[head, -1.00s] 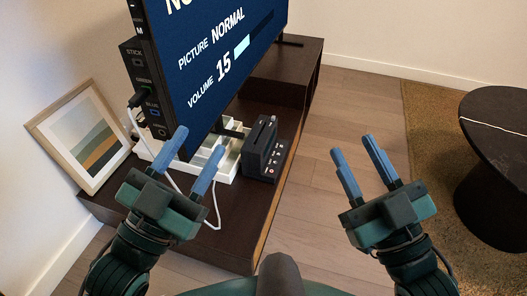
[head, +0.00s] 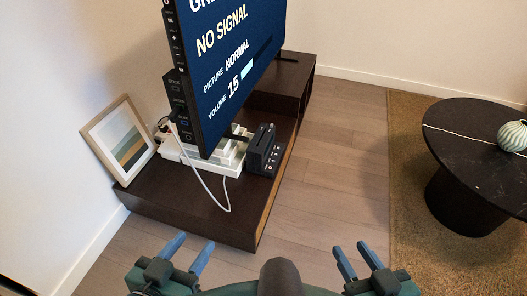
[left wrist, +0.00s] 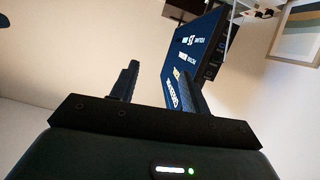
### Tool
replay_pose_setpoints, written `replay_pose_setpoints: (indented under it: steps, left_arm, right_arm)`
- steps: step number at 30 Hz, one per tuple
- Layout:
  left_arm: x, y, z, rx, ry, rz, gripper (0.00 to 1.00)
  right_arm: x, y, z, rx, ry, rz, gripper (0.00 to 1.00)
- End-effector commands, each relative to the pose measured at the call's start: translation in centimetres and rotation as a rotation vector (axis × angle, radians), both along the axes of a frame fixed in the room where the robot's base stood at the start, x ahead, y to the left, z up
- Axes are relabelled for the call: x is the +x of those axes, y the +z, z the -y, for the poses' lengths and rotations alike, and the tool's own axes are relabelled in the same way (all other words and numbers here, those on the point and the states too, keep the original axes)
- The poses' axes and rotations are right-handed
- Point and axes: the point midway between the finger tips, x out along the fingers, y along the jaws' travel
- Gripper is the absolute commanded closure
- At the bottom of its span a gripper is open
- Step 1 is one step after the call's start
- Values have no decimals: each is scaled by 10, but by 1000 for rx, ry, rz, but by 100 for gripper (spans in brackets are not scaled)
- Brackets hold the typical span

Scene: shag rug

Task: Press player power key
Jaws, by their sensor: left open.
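The player is most likely the small black box (head: 264,151) with a row of small keys, on the dark media console, right of the white tray; which key is power is too small to tell. My left gripper (head: 187,257) is open and empty, low in the head view, in front of the console and apart from it. In the left wrist view my left gripper's fingers (left wrist: 158,88) stand apart with nothing between them. My right gripper (head: 358,258) has its fingers apart and empty, over the floor to the right.
A large TV (head: 230,65) showing "NO SIGNAL" stands on the console (head: 185,205). A white cable (head: 207,190) hangs over the console top. A framed picture (head: 118,140) leans on the wall. A round black table (head: 465,150) stands right on the rug. Wood floor between is clear.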

Motion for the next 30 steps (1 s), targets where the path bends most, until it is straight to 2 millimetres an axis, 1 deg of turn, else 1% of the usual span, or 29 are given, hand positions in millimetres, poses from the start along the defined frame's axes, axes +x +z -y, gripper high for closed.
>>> replay_pose_setpoints:
  steps: [8, 25, 30]
  left_arm:
    - [0, 0, 0, 0, 0, 2, 53]
    - [0, 1, 0, 0, -1, 3, 100]
    - [0, 1, 0, 0, -1, 3, 100]
  right_arm:
    - [0, 0, 0, 0, 0, 2, 64]
    - [1, 1, 0, -1, 0, 4, 64]
    - [1, 1, 0, -1, 0, 4, 64]
